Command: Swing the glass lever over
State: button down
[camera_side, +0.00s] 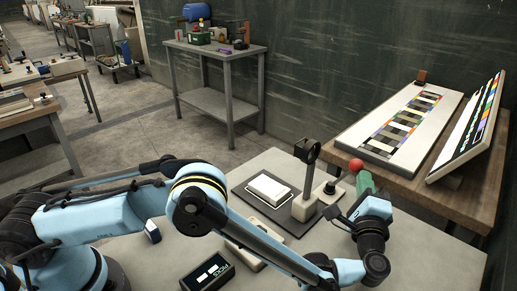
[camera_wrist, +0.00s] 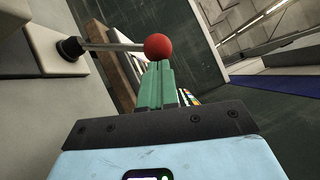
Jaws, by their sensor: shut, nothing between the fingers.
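The lever is a thin, pale, see-through rod (camera_wrist: 112,47) with a red ball (camera_wrist: 158,47) on its end. In the wrist view it runs sideways from a black hub (camera_wrist: 70,49) on a whitish block (camera_wrist: 62,32). The red ball also shows in the side view (camera_side: 356,165), at the right of the fixture. My gripper (camera_wrist: 161,66) has green fingers pressed together, with nothing between them. Its tips are right at the red ball; I cannot tell whether they touch it. In the side view my gripper (camera_side: 360,172) is just below the ball, partly hidden behind my wrist.
A black box (camera_side: 208,272) lies nearer the front. A wooden bench (camera_side: 465,205) with colour charts stands close behind my gripper.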

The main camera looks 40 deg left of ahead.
jog(key=a+r+n+g, duration=0.1)
jog(key=a, duration=0.1)
jog(key=a+r+n+g+h, duration=0.1)
jog(key=n, duration=0.1)
jog(key=shift+a+r+n, duration=0.3)
jog(key=shift+a+r, duration=0.05)
jog(key=shift+r, duration=0.05)
jog(key=shift+a+r+n+g+h, duration=0.15)
jog(key=shift+a+n+g+h, duration=0.1)
jog(key=shift+a+n, duration=0.25)
jog(key=shift+a+r+n+g+h, duration=0.2)
jog(key=shift+a+n, duration=0.1)
jog(key=shift+a, duration=0.25)
jog(key=shift+a+r+n+g+h, duration=0.15)
jog(key=shift+a+n+h, duration=0.1)
jog(key=shift+a+n, duration=0.25)
jog(key=n+g+h, duration=0.2)
jog(key=n+g, duration=0.2)
jog(key=g, duration=0.1)
send_near(352, 166)
jog(key=w+r, duration=0.1)
jog(key=w, duration=0.1)
notch_tip(352, 166, up, 7)
jog(key=n+g+h, duration=0.2)
jog(key=n+g, duration=0.1)
jog(key=w+a+f, duration=0.4)
jog(key=a+f, duration=0.4)
jog(key=f, duration=0.2)
jog(key=shift+w, duration=0.2)
